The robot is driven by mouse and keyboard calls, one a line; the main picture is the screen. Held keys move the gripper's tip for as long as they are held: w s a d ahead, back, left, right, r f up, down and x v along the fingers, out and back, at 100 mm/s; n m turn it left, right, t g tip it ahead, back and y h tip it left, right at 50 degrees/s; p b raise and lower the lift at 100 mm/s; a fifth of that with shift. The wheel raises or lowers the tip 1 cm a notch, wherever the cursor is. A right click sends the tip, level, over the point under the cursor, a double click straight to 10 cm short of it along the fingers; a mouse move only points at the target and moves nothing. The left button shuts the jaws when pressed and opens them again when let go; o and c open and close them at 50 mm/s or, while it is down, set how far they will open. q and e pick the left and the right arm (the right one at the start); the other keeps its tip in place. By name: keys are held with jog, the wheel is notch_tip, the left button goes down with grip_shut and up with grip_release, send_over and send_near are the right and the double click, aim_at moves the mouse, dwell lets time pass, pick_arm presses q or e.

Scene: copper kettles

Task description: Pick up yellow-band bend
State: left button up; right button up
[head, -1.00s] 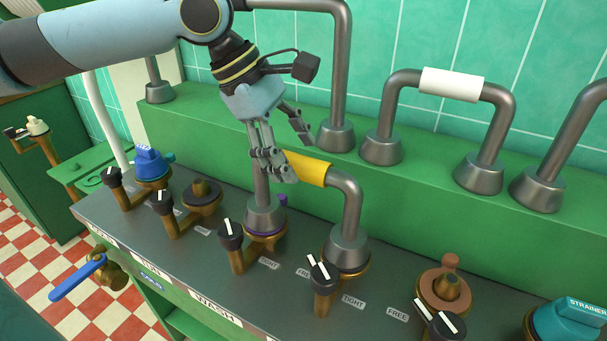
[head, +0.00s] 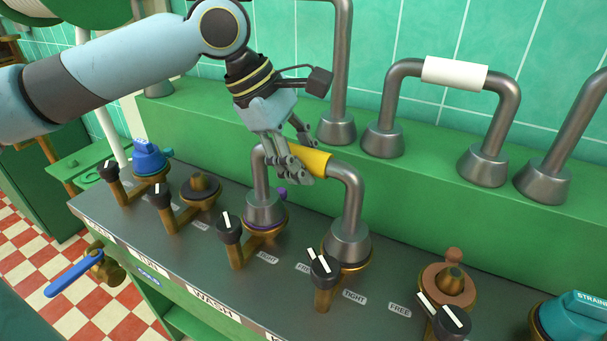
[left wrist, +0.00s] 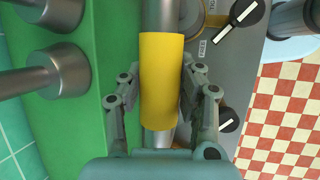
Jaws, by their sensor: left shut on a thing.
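The yellow-band bend (head: 354,190) is a grey metal U-shaped pipe with a yellow sleeve across its top. Its two flared feet stand at brass-ringed ports on the dark counter; I cannot tell whether they are seated or slightly lifted. My left gripper (head: 306,160) is shut on the yellow sleeve from above, partly covering its left end in the head view. In the left wrist view the sleeve (left wrist: 161,82) lies between the two fingers of my left gripper (left wrist: 160,88). My right gripper is in neither view.
Black-knobbed levers (head: 323,268) stand in front of the ports. A white-band bend (head: 453,73) and other grey pipes stand on the green ledge (head: 410,185) behind. A blue-capped fitting (head: 150,160) is at left, a teal strainer (head: 572,318) at right.

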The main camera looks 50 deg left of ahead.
pick_arm(q)
grip_shut()
jog(key=shift+r, duration=0.1)
jog(key=shift+w+r, duration=0.1)
jog(key=shift+r, duration=0.45)
notch_tip(320, 180, up, 3)
jog(key=shift+d+r+p, duration=0.1)
jog(key=shift+r+p, duration=0.05)
jog(key=shift+p, duration=0.45)
jog(key=s+d+r+p, duration=0.6)
jog(key=s+d+p, duration=0.1)
jog(key=d+p, duration=0.1)
jog(key=shift+s+d+r, duration=0.2)
jog(key=shift+d+r, duration=0.05)
jog(key=shift+d, duration=0.25)
